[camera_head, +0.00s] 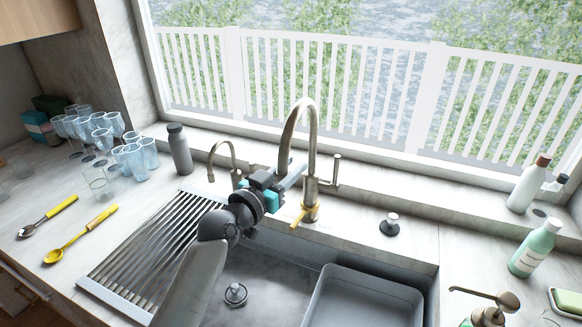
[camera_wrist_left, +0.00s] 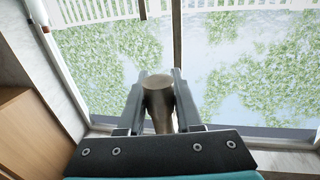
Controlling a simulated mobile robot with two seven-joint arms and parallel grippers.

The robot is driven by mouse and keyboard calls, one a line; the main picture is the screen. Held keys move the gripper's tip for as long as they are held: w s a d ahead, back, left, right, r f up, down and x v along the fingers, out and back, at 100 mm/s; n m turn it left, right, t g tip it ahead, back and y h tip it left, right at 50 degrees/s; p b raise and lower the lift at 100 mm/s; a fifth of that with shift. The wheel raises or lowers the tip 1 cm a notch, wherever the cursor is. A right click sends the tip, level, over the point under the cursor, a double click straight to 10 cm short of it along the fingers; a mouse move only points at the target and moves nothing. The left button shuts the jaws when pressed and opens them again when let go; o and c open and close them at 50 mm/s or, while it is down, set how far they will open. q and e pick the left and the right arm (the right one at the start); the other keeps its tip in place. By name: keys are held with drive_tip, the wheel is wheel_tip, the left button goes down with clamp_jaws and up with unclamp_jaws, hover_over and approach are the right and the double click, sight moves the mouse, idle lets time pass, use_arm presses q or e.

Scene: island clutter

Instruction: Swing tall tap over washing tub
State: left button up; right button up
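The tall tap (camera_head: 299,112) is a brushed metal gooseneck behind the sink, its spout end hanging left of its column. The washing tub (camera_head: 371,280) is a grey rectangular basin in the right part of the sink, right of the spout. My right gripper is not in view.
A small tap (camera_head: 233,157) stands left of the tall tap. A slatted drying rack (camera_head: 150,250) lies over the sink's left side. Several glasses (camera_head: 100,135) and a dark bottle (camera_head: 179,150) stand left. A green bottle (camera_head: 535,249) and soap dispenser (camera_head: 494,309) stand right.

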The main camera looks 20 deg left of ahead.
use_arm(q)
clamp_jaws()
idle(0.9)
